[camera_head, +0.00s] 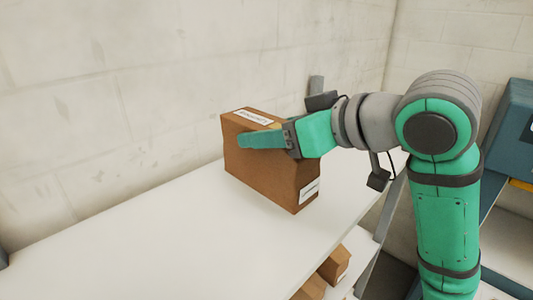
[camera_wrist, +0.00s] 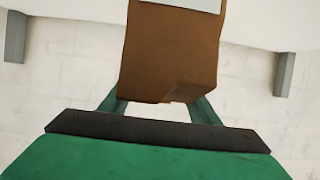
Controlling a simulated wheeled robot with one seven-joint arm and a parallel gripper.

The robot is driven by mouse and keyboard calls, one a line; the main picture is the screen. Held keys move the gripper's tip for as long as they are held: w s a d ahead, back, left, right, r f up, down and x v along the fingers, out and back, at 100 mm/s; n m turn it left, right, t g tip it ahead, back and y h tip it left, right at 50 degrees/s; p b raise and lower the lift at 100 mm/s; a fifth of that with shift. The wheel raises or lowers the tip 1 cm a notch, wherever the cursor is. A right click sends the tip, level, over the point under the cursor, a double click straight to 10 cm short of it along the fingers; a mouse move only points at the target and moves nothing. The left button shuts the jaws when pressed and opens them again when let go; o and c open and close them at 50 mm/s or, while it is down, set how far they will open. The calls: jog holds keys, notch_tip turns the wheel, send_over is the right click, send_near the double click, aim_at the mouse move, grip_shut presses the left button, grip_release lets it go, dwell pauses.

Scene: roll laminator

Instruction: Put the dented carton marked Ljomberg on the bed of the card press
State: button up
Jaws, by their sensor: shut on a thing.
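A brown carton (camera_head: 265,178) with white labels on its top and on its right end is at the white shelf top in the head view. The label print is too small to read. My gripper (camera_head: 262,138) is shut on the carton, with a green finger along its near side near the top. In the wrist view the carton (camera_wrist: 170,55) sits between the two green fingers, and its lower edge looks uneven. I cannot tell whether its base touches the shelf. The card press is not clearly identifiable.
The white shelf top (camera_head: 130,240) is bare to the left of the carton. Smaller brown boxes (camera_head: 335,264) lie on a lower shelf. A blue-grey machine or cabinet (camera_head: 510,130) stands at the right edge. A pale block wall (camera_head: 150,80) closes off the back.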

aim_at(266, 168)
jog(key=shift+w+a+f, duration=0.15)
jog(key=shift+w+f, duration=0.3)
jog(key=shift+f, duration=0.1)
jog(key=shift+w+a+f, duration=0.15)
jog(key=shift+w+f, duration=0.25)
jog(key=shift+f, duration=0.1)
jog(key=shift+w+f, duration=0.1)
jog(key=shift+f, duration=1.5)
jog(key=o, duration=1.4)
jog(key=shift+f, duration=0.1)
jog(key=shift+c, duration=0.2)
